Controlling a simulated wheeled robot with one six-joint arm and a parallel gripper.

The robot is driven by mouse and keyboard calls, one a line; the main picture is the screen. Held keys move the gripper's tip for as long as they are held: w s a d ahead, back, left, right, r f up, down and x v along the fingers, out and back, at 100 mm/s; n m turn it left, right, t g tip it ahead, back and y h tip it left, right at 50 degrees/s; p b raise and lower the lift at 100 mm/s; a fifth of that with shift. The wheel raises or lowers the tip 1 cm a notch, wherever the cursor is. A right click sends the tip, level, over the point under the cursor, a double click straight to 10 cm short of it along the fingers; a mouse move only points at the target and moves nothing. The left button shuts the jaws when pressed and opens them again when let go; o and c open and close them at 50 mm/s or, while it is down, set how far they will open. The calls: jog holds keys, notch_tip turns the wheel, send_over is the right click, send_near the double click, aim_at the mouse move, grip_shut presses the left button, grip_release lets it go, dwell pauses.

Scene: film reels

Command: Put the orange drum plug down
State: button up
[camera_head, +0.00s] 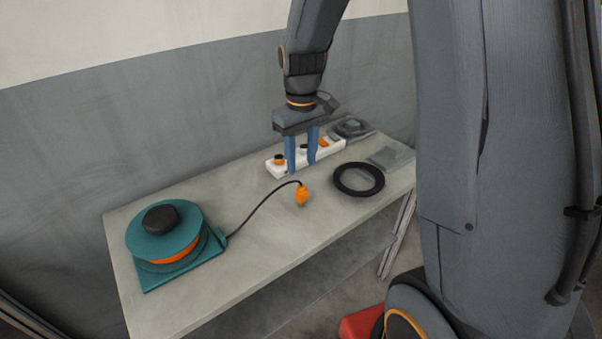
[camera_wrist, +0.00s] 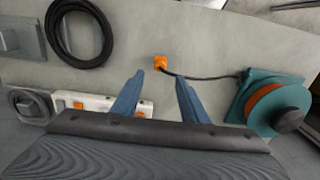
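The orange drum plug (camera_head: 302,196) is on the end of a black cable (camera_head: 262,207) near the middle of the grey table. The cable runs to a teal cable drum (camera_head: 165,240) with an orange band and a black knob at the left. In the wrist view the plug (camera_wrist: 161,62) is beyond the fingertips, apart from them. My gripper (camera_head: 303,168) is open, its two blue fingers spread with nothing between them. It hangs above the table, just behind the plug, in front of the white power strip. It also shows in the wrist view (camera_wrist: 159,82).
A white power strip (camera_head: 277,171) with orange and black parts lies along the back of the table (camera_head: 250,260). A black cable ring (camera_head: 338,187) and grey items (camera_head: 392,158) lie to the right. The table's front middle is clear.

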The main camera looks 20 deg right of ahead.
jog(key=s+m, duration=0.3)
jog(key=s, duration=1.4)
jog(key=shift+a+r+m+t, duration=0.2)
jog(key=shift+a+m+t, duration=0.1)
jog(key=shift+a, duration=0.1)
